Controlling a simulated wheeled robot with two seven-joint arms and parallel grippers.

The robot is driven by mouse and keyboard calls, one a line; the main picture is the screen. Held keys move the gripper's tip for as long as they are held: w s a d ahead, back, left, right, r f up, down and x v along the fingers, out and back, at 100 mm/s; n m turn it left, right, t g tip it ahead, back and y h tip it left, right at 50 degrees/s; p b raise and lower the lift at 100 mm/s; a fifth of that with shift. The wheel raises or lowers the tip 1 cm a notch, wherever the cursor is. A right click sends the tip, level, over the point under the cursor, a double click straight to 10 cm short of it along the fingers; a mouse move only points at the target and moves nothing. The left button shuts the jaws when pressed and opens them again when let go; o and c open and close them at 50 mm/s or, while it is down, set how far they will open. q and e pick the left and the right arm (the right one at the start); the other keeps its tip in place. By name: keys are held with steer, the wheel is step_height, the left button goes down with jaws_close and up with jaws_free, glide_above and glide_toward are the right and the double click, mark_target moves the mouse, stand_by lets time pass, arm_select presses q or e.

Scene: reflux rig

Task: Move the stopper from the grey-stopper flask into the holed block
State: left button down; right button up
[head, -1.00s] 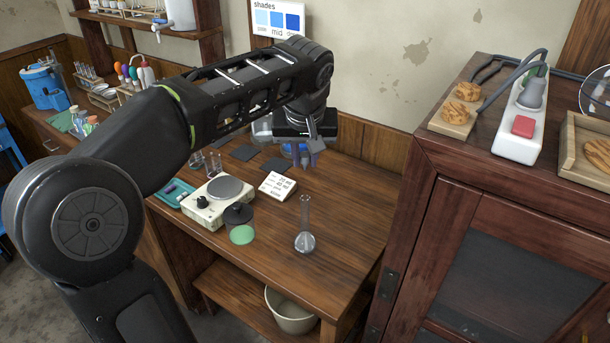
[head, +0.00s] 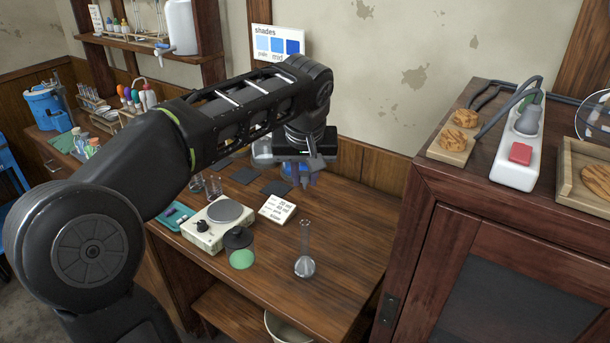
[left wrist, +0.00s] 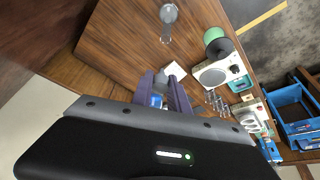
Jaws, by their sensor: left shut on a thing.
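My left gripper (head: 303,182) points down over the back of the bench. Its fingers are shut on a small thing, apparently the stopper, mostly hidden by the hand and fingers. A vessel with blue contents (head: 289,169) shows right by the fingers; blue (left wrist: 157,101) also shows between them in the left wrist view. I cannot tell whether the stopper still touches a flask. A clear long-necked flask (head: 304,265) stands upright at the front right. A white block or card with dark marks (head: 277,209) lies in front of the gripper; I cannot tell whether the marks are holes. My right gripper is out of view.
A hotplate (head: 216,222), a dark round piece (head: 238,238) and a green disc (head: 242,259) lie left of the clear flask. Dark flat squares (head: 277,187) lie behind. A tall cabinet (head: 440,150) bounds the right.

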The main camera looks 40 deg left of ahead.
arm_select(q)
steer(key=shift+r+p, duration=0.9)
steer(key=shift+r, duration=0.55)
steer(key=shift+a+f, duration=0.1)
